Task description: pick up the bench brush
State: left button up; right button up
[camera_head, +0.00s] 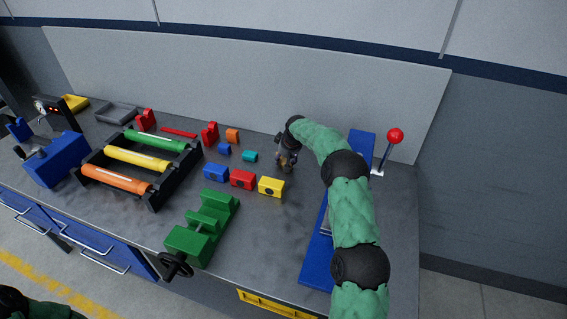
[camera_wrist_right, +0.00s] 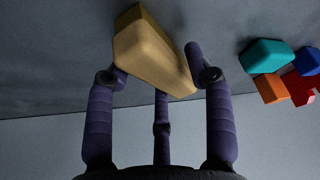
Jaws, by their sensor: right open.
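A tan, wood-coloured block, which looks like the bench brush (camera_wrist_right: 150,50), lies on the grey bench in the right wrist view. No bristles show. My right gripper (camera_wrist_right: 158,75) has its purple fingers spread around the near part of the block; it is open, and I cannot tell whether any finger touches it. In the head view my right gripper (camera_head: 286,158) points down at the bench behind the coloured blocks, and it mostly hides the brush there. My left gripper is not in view; only a bit of green arm shows at the lower left.
Left of my right gripper are small teal (camera_head: 250,156) and orange (camera_head: 232,136) blocks. A yellow block (camera_head: 271,187) stands in front. A blue base with a red-knobbed lever (camera_head: 394,136) is to the right. A green vise (camera_head: 203,228) sits front left. The wall panel (camera_head: 250,75) closes the back.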

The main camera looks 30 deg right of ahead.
grip_shut()
jog(key=shift+r, duration=0.5)
notch_tip(320, 180, up, 2)
jog(key=shift+r+p, duration=0.1)
jog(key=shift+p, duration=0.3)
jog(key=s+r, duration=0.1)
jog(key=r, duration=0.1)
jog(key=s+a+r+p, duration=0.1)
jog(key=r, duration=0.1)
jog(key=s+a+r, duration=0.1)
jog(key=s+r, duration=0.1)
jog(key=s+a+r+p, duration=0.1)
jog(key=s+a+r, duration=0.3)
jog(key=s, duration=0.4)
jog(key=shift+s+a, duration=0.2)
